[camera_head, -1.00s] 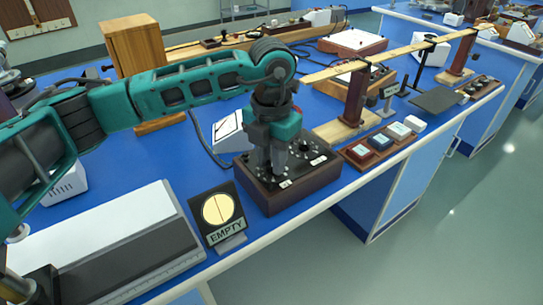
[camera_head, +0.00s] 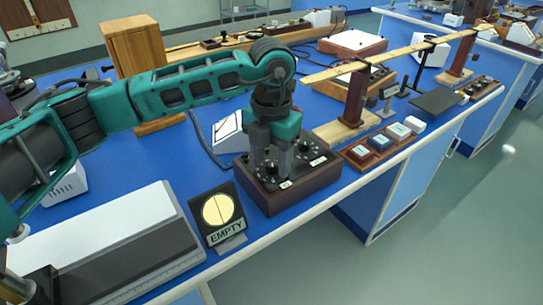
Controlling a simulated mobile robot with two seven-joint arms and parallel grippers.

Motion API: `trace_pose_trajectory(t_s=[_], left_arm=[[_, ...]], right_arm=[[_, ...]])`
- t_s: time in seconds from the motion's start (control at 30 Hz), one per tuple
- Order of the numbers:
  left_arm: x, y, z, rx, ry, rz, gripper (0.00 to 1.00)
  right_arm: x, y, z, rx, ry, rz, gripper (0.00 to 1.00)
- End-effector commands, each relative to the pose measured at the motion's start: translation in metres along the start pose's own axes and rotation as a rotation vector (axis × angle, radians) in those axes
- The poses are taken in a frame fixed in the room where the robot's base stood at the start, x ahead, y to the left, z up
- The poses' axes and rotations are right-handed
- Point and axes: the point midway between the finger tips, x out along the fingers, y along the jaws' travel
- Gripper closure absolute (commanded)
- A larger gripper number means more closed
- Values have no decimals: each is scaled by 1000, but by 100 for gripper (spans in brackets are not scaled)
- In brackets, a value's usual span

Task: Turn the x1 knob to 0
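The dark brown control box (camera_head: 280,200) stands near the front edge of the blue bench, with several small dark knobs and white labels on its black top. My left gripper (camera_head: 271,168) points down over the left half of that top. Its two grey fingers look apart, with a narrow gap between them. A dark knob (camera_head: 270,176) shows low between and below the fingertips. The gripper hides part of the panel, and the labels are too small to read, so I cannot tell which knob is x1 or its setting.
A stand marked EMPTY (camera_head: 222,215) with a pale disc is left of the box. A grey and white instrument (camera_head: 130,240) lies front left. A tray of small coloured blocks (camera_head: 382,142) and a wooden post (camera_head: 355,95) stand to the right. A dark cable runs behind.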

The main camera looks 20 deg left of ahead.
Motion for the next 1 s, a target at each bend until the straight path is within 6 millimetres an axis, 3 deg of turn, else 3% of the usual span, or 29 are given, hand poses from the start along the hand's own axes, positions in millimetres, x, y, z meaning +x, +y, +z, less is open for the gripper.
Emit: trace_pose_trajectory(t_s=[0.33, 0.8, 1.0], left_arm=[[-10, -1, 0, 2, -1, -1, 47], [-106, -1, 0, 1, -2, -1, 47], [-126, 0, 0, 1, 0, -1, 47]], right_arm=[[-1, 1, -2, -2, 2, 1, 22], [-5, 1, -1, 6, -4, 7, 22], [-5, 1, -2, 9, -2, 9, 22]])
